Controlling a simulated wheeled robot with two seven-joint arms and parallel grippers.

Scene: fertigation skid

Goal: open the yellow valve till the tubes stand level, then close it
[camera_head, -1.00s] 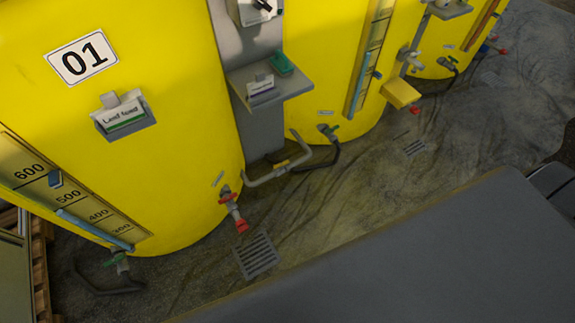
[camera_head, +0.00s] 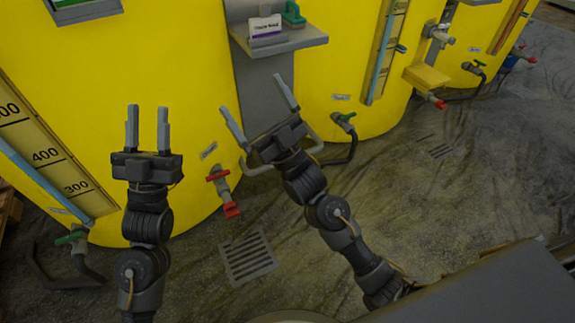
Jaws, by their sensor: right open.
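The grey pipe (camera_head: 257,169) joins the two large yellow tanks low down. The yellow valve handle on it is hidden behind my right gripper (camera_head: 252,93). That gripper is open and empty, its fingers spread and pointing up the picture; I cannot tell whether it touches the pipe. My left gripper (camera_head: 147,107) is open and empty in front of the left tank (camera_head: 185,60). The left sight tube (camera_head: 38,180) shows blue beside its scale and runs out at the left edge. The right sight tube (camera_head: 382,60) is on the second tank, also with blue. I cannot compare their levels.
A red-handled tap (camera_head: 221,185) sticks out of the left tank between my grippers. Green-handled valves sit low at left (camera_head: 72,238) and right (camera_head: 344,121). A grey shelf (camera_head: 300,42) overhangs the pipe. A floor drain (camera_head: 247,258) lies in front.

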